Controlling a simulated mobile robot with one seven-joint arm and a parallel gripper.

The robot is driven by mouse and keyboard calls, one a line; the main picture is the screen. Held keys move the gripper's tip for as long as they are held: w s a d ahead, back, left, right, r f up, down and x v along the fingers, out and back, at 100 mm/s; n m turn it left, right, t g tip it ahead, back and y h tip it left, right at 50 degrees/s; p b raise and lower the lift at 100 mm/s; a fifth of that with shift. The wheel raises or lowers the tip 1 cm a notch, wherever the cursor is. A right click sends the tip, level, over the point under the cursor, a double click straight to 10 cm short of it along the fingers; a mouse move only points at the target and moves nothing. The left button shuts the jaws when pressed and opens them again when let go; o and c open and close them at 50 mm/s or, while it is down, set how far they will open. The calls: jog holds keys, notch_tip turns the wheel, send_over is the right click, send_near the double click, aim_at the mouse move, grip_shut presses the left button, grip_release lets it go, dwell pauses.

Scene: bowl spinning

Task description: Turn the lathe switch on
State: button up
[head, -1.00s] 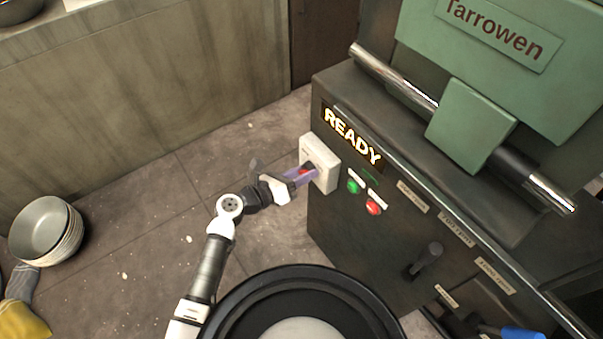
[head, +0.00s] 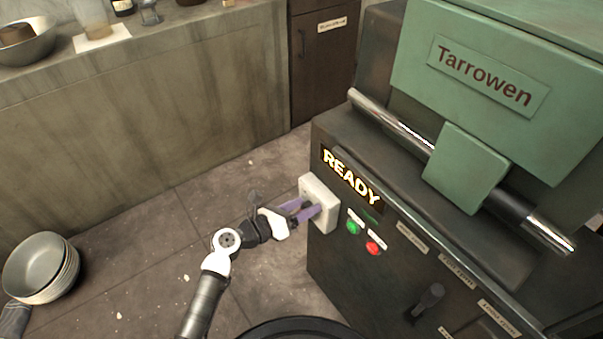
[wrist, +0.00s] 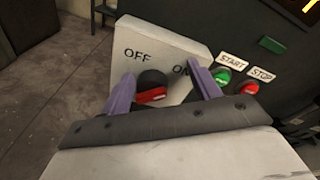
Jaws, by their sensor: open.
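The lathe switch is a cream box (head: 322,211) on the front of the dark lathe cabinet. In the wrist view its plate (wrist: 160,45) reads OFF on the left and ON on the right. A dark round knob with a red mark (wrist: 152,95) sits on it. My gripper (head: 312,209) is at the switch, its purple fingers apart. In the wrist view the fingers of my gripper (wrist: 163,90) stand on either side of the knob, the left one closer to it. I cannot tell whether either finger touches it.
A green START button (head: 353,227) and a red STOP button (head: 374,248) sit right of the switch. A lit READY sign (head: 350,177) is above. A black lever (head: 428,298) is lower right. Stacked bowls (head: 42,268) stand at the left.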

notch_tip(320, 180, up, 17)
jog(key=p, duration=0.2)
jog(key=shift+p, duration=0.3)
